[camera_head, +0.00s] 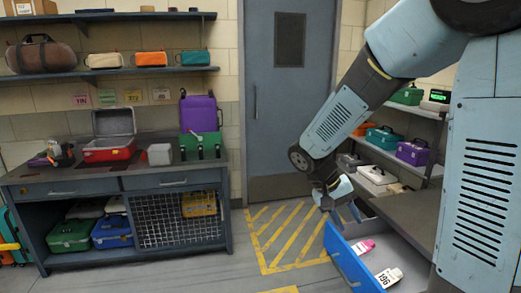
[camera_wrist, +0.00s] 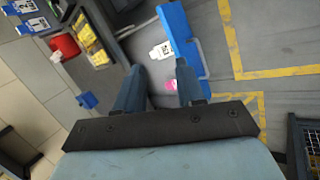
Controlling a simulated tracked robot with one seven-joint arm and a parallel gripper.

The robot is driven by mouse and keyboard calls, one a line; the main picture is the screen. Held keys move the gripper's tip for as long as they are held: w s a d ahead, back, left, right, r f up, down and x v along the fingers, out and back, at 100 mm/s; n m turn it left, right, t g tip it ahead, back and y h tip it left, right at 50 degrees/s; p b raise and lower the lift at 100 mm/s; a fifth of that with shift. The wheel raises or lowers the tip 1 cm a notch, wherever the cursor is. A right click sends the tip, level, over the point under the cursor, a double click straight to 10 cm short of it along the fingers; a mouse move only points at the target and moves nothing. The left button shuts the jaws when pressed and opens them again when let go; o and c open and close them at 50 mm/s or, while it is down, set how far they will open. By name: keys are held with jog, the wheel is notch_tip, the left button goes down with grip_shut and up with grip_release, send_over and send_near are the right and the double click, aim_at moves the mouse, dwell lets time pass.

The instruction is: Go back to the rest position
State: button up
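My gripper (camera_head: 338,207) hangs at the end of my bent arm in the head view, above the far end of an open blue-fronted drawer (camera_head: 347,262). In the wrist view my gripper (camera_wrist: 158,72) has its two fingers spread apart with nothing between them. A pink item (camera_head: 365,246) and a white labelled item (camera_head: 389,277) marked 196 lie in the drawer. The wrist view also shows the pink item (camera_wrist: 172,85), the white item (camera_wrist: 162,50) and the blue drawer front (camera_wrist: 178,30), all beyond the fingers.
A workbench (camera_head: 60,188) with an open red toolbox (camera_head: 107,149) stands at the left. A grey door (camera_head: 288,100) is at the back, with yellow floor stripes (camera_head: 285,235) before it. Shelves with cases, including a purple case (camera_head: 412,153), are at the right, close to my arm.

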jog(key=s+d+r+n+t+y, duration=0.1)
jog(key=s+r+t+y, duration=0.5)
jog(key=s+r, duration=0.8)
jog(key=shift+s+d+t, duration=0.15)
jog(key=shift+s+t, duration=0.05)
jog(key=shift+t, duration=0.3)
